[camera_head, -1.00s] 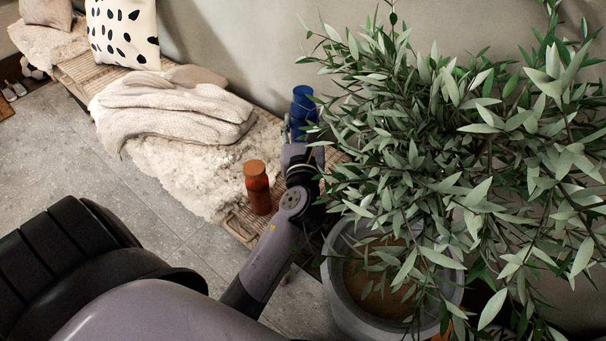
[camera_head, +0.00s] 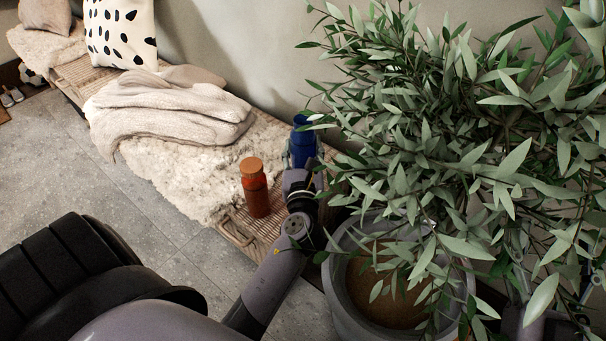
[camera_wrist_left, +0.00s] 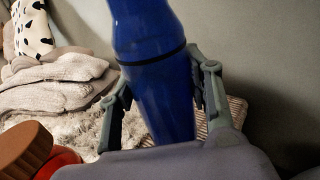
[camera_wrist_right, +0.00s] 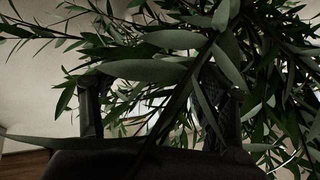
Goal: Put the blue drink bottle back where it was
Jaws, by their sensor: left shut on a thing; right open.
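The blue drink bottle (camera_head: 303,143) is upright at the right end of the bench, close to the wall. My left gripper (camera_head: 302,160) is shut on it; in the left wrist view the fingers (camera_wrist_left: 160,100) stand on both sides of the blue bottle (camera_wrist_left: 152,45). I cannot tell whether its base touches the bench, as the gripper hides it. An orange bottle with a wooden lid (camera_head: 256,188) stands on the bench in front, left of my left gripper. My right gripper (camera_wrist_right: 165,105) is open among leaves, which partly cover it.
The woven bench (camera_head: 243,229) runs along the wall, with a sheepskin, a knitted blanket (camera_head: 170,112) and a spotted cushion (camera_head: 121,32). A leafy plant in a grey pot (camera_head: 345,285) stands right of the bench, its leaves reaching near the blue bottle.

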